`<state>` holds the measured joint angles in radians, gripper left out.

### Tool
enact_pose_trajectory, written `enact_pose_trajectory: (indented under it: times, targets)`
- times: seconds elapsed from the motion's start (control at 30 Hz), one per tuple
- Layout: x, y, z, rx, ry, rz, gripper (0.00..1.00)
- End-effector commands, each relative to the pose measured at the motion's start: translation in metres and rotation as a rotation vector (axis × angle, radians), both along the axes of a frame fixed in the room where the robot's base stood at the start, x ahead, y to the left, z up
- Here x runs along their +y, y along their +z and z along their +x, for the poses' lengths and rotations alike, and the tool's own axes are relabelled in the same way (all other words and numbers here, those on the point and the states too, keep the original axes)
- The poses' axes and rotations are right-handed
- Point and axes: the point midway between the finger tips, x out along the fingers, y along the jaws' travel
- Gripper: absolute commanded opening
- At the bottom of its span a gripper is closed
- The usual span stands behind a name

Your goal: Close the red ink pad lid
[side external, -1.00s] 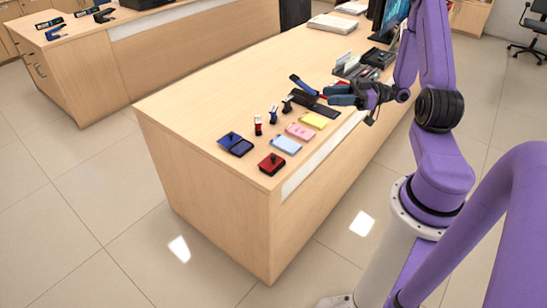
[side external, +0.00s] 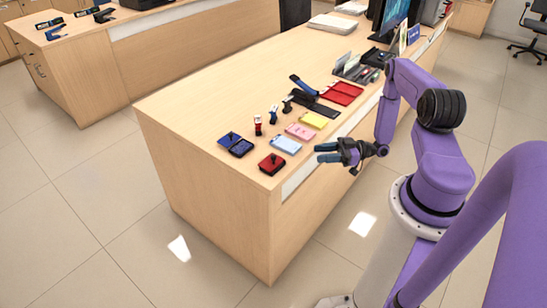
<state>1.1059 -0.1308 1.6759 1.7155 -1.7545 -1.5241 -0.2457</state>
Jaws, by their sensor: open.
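A small red pad case (side external: 271,164) with a black knob on top lies near the counter's front left corner. It looks like a single shut block, though it is too small to be sure of its lid. A dark blue pad case (side external: 235,145) lies to its upper left, spread in two halves with a black knob on one. My gripper (side external: 322,153) is open and empty, its blue fingers pointing left. In the picture it is right of the red case and apart from it, just beyond the counter's front edge.
Blue, pink (side external: 299,131) and yellow (side external: 314,120) note pads lie along the front edge. Small upright stamps (side external: 258,125), a blue-handled stapler (side external: 303,86) and a red tray (side external: 341,93) stand behind. The counter's left part is clear.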

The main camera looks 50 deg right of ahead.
Motion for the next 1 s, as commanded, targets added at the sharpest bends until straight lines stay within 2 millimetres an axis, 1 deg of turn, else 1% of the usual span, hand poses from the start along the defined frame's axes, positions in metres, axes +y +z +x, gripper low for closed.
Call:
enact_pose_trajectory:
  times: [0.17,0.37,0.8,1.0]
  targets:
    - [0.016,0.000,0.015,-0.001,0.005,0.001,0.42]
    - [0.039,0.001,0.037,-0.001,0.006,0.001,0.42]
    - [0.096,0.001,0.094,-0.001,0.005,0.001,0.42]
    - [0.113,0.001,0.111,-0.001,0.002,-0.001,0.42]
